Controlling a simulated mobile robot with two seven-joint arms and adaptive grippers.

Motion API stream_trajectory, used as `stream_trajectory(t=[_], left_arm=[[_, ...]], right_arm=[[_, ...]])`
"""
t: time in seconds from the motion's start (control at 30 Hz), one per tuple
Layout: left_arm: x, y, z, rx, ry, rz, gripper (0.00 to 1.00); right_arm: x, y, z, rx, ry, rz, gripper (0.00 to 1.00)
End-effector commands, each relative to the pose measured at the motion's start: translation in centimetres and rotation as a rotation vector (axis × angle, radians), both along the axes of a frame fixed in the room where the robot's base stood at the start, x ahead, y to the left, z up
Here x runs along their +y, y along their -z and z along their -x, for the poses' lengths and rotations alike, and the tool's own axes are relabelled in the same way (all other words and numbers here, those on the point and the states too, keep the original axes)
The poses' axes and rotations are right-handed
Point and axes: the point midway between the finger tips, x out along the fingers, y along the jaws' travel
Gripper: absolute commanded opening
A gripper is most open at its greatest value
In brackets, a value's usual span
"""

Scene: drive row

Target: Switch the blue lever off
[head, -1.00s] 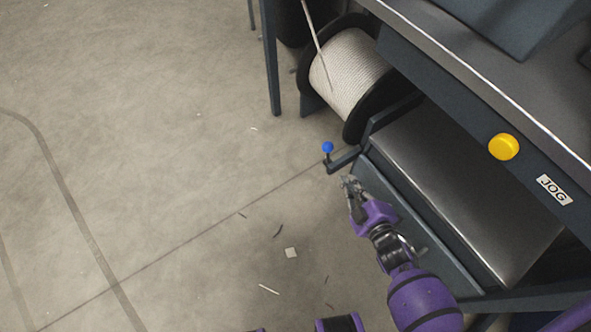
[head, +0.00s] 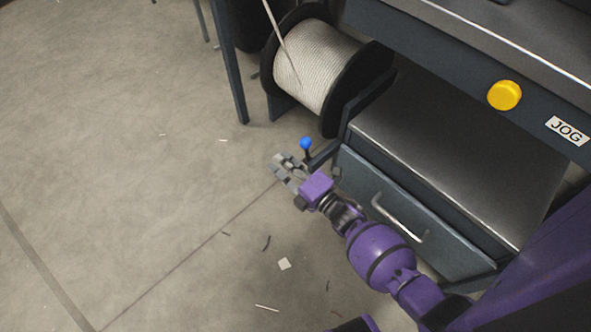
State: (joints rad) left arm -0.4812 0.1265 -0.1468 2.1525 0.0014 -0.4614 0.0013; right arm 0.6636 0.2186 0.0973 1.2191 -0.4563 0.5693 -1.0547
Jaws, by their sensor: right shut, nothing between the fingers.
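The blue lever is a short dark stalk with a round blue knob (head: 306,143), on a dark bracket at the left front corner of the workbench's lower unit. The knob points up. My right gripper (head: 278,166) is shut and empty, just left of and below the knob in the head view. Its fingers reach past the stalk's left side. I cannot tell whether it touches the lever. The foot of the lever is partly hidden near the gripper. My left gripper is not in view.
A drawer with a metal handle (head: 398,218) lies under the steel shelf. A rope spool (head: 318,68) stands behind the lever. Open floor lies to the left, with small scraps.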

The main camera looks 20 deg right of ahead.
Motion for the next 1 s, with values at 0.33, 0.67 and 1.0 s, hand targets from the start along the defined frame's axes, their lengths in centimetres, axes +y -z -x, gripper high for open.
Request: stream_trajectory(t=[0.33,0.67,1.0], left_arm=[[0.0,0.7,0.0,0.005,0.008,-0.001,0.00],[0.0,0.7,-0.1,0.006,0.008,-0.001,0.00],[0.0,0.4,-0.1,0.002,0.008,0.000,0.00]], right_arm=[[-3.7,0.0,-0.3,0.002,-0.001,0.000,0.00],[-3.9,-0.1,-0.3,0.002,0.000,-0.002,0.00],[-6.3,-1.3,-1.1,0.001,0.001,0.001,0.00]])
